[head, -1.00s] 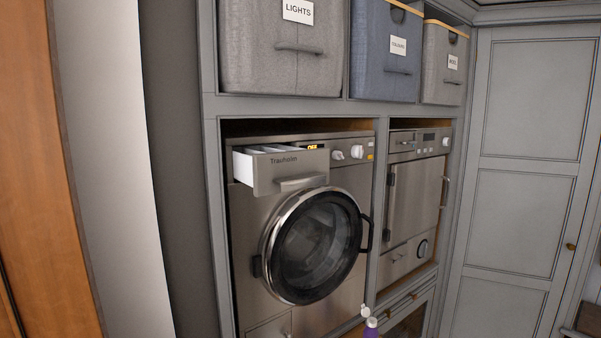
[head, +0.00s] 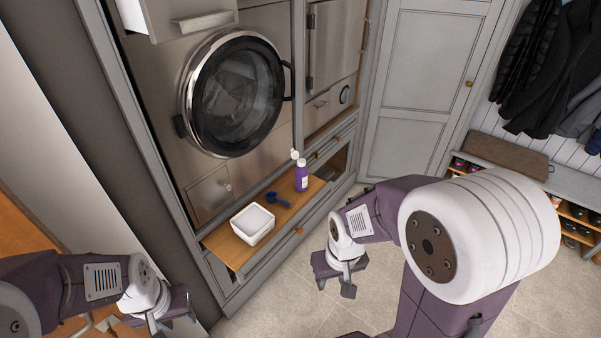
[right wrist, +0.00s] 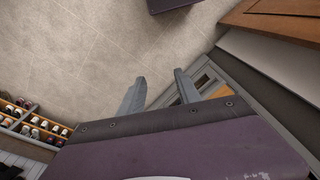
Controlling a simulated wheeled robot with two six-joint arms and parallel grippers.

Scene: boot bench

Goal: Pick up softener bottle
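The softener bottle (head: 301,178), purple with a pale label and a white cap, stands upright on the wooden pull-out shelf (head: 222,244) below the washer. My right gripper (head: 342,286) is to the right of the bottle in the head view, apart from it and pointing down over the floor. In the right wrist view its two fingers (right wrist: 159,90) are spread with nothing between them. My left gripper (head: 172,318) is at the lower left, away from the bottle; its fingertips are too unclear to judge.
A white tub (head: 252,224) and a dark blue scoop (head: 277,199) sit on the shelf left of the bottle. The washer (head: 236,95) has its round door shut and its detergent drawer (head: 190,15) pulled out. The tiled floor (head: 290,310) is clear. A shoe bench (head: 506,157) stands at right.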

